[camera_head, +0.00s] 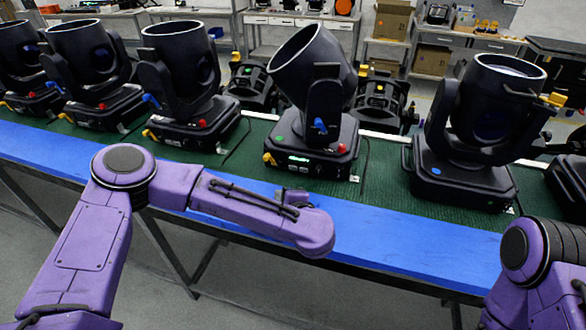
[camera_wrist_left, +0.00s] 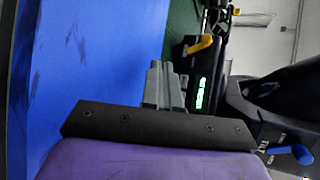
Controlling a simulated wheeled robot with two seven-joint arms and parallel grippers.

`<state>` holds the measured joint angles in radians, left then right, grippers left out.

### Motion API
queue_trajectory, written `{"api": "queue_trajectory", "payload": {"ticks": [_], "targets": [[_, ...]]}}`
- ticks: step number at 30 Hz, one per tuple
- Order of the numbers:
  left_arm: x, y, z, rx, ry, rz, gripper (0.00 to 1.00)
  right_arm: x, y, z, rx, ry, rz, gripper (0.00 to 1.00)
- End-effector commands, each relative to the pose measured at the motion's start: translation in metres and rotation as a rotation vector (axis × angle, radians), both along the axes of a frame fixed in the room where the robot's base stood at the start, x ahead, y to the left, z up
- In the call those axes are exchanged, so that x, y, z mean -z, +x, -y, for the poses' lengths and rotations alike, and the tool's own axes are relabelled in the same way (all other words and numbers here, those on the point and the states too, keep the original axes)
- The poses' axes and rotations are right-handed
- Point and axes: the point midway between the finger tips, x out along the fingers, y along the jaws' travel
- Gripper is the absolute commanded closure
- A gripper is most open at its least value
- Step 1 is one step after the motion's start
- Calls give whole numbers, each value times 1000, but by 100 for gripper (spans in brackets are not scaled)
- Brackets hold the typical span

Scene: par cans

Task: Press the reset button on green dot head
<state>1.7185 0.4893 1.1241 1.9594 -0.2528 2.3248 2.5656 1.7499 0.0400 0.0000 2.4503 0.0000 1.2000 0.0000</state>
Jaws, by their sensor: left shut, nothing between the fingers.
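The green dot head (camera_head: 310,100) is a black moving-head light with a tilted barrel, standing mid-table. A green dot (camera_head: 279,138) marks its base, with a lit display, a yellow lever (camera_head: 269,158) and a red button (camera_head: 341,148). My left gripper (camera_head: 291,194) is partly hidden by its wrist, in front of that base at the table's near edge. In the left wrist view the grey fingers (camera_wrist_left: 166,68) are shut and empty, pointing towards the base's lit display (camera_wrist_left: 200,93) and yellow lever (camera_wrist_left: 202,44). I cannot make out the red button there. My right gripper is out of view.
The table has a green mat and a blue front strip (camera_head: 400,232), which is clear between the arms. Shelves and boxes are behind.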

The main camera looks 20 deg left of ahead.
Motion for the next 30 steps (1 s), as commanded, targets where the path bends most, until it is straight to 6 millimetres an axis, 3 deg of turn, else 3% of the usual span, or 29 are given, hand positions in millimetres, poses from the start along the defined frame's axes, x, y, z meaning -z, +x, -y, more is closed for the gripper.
{"api": "queue_trajectory", "payload": {"ticks": [9,15,30], "targets": [[1,47,-1,-5,-1,0,100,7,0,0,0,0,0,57],[4,67,0,-5,-1,1,100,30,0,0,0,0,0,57],[0,74,0,-3,0,0,100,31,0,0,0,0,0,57]]}}
